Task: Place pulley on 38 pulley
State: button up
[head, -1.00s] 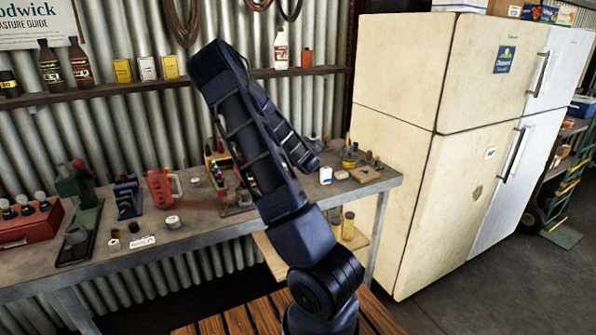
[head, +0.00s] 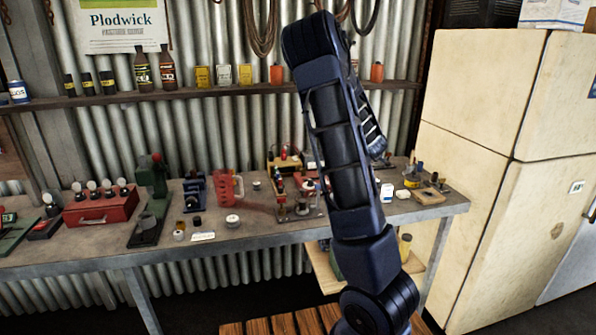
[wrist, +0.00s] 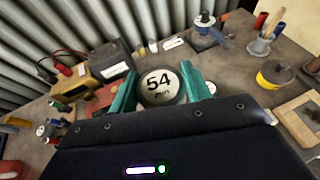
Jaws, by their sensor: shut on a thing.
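In the wrist view my gripper (wrist: 157,84) is shut on a round pale pulley (wrist: 160,83) marked "54 mm". One teal finger is on each side of it, and the numbered face is toward the camera. The grey bench top shows around and beyond it. In the head view my arm hides the gripper and the held pulley. I cannot pick out a pulley marked 38 in either view. A low white round piece (head: 233,220) lies on the bench (head: 270,234) in the head view, but its marking is too small to read.
A red jug (head: 226,186), a green press-like tool (head: 152,190) and a red case (head: 101,209) stand on the bench to the left. In the wrist view a yellow pot (wrist: 275,74) and a wooden tray (wrist: 299,121) are at right. The cream fridge (head: 470,180) stands beside the bench.

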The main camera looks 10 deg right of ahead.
jog(key=w+a+r+n+y, duration=0.1)
jog(key=w+a+n+y, duration=0.1)
jog(key=w+a, duration=0.55)
notch_tip(320, 180, up, 2)
jog(key=n+y, duration=0.4)
jog(key=y, duration=0.1)
send_over(256, 183)
notch_tip(256, 183, down, 20)
jog(key=shift+d+r, duration=0.1)
jog(key=shift+r, duration=0.15)
jog(key=shift+f, duration=0.2)
jog(key=o, duration=1.1)
jog(key=shift+c, duration=0.2)
jog(key=shift+r, duration=0.1)
